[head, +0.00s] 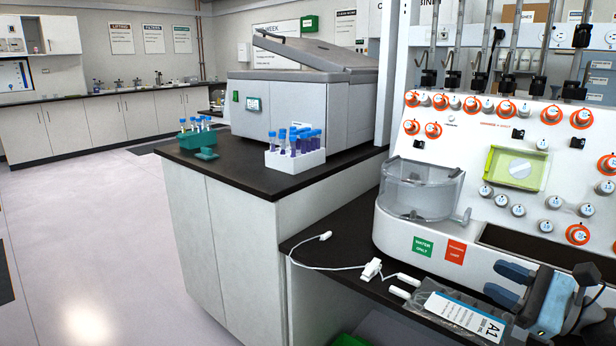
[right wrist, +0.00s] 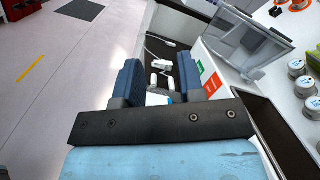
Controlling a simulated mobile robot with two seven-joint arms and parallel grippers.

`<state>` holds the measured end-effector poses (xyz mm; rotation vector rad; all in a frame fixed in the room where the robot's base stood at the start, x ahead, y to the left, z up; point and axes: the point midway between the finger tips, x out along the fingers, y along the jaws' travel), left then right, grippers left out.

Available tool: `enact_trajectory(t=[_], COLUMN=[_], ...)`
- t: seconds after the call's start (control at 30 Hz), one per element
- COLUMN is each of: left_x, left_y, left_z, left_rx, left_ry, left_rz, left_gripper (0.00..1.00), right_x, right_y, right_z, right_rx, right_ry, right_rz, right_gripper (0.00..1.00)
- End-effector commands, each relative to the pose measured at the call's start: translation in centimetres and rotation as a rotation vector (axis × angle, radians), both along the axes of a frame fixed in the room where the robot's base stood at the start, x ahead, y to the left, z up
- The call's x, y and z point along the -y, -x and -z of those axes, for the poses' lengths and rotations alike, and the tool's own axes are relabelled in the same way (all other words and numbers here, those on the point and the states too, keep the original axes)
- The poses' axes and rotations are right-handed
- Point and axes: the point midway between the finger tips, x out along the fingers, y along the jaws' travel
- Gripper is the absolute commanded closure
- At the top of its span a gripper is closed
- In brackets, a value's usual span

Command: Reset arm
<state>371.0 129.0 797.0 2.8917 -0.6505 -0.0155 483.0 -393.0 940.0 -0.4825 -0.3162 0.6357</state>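My right gripper (head: 507,283) is at the lower right of the head view, in front of the cell processor (head: 400,245). Its two blue fingers stand apart in the right wrist view (right wrist: 158,72), with nothing visibly gripped between them. A clear bag labelled A1 (head: 465,317) lies on the dark counter beside and below the fingers. Its white ports and thin tubing (head: 370,268) lie to its left. The tubing also shows beyond the fingers in the right wrist view (right wrist: 163,62). My left gripper is in neither view.
A clear bowl (head: 418,192) sits on the processor's front left. A higher counter (head: 240,182) holds a white rack of blue-capped tubes (head: 297,158), a green rack (head: 197,138) and a grey centrifuge (head: 305,95).

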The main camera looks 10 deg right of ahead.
Motion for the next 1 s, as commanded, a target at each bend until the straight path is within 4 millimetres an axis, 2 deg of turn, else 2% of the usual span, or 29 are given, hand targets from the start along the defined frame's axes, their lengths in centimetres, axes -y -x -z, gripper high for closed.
enact_trajectory(t=[0.03, 0.17, 0.3, 0.4, 0.5, 0.57, 0.6, 0.8, 0.83, 1.0], left_x=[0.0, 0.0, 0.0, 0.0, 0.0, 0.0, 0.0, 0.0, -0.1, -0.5], left_y=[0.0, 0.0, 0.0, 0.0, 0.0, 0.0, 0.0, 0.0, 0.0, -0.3], left_z=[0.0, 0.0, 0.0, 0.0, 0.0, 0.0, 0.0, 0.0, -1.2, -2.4], left_rx=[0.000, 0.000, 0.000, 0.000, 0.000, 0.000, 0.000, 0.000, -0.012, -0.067], left_ry=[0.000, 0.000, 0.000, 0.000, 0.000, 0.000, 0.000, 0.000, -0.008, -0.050], left_rz=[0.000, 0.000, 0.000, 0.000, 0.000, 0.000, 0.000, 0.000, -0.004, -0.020], left_gripper=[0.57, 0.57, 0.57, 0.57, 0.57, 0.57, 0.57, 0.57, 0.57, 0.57], right_x=[-1.2, -4.4, -9.3, -13.2, -16.9, -19.0, -20.4, -27.0, -26.7, -26.0], right_y=[0.6, 2.1, 4.3, 5.9, 7.4, 8.2, 8.7, 11.4, 11.2, 10.9], right_z=[1.6, 5.4, 9.6, 12.0, 13.5, 13.9, 14.2, 14.0, 13.0, 11.8], right_rx=[-0.105, -0.432, -0.854, -1.145, -1.392, -1.523, 1.583, 1.235, 1.236, 1.213], right_ry=[-0.181, -0.732, -1.447, -1.938, -2.352, -2.565, 2.662, 2.030, 2.052, 2.110], right_rz=[-0.014, -0.063, -0.150, -0.227, -0.300, -0.345, 0.368, 0.313, 0.295, 0.220], right_gripper=[0.64, 0.64, 0.64, 0.64, 0.64, 0.64, 0.64, 0.64, 0.64, 0.64])
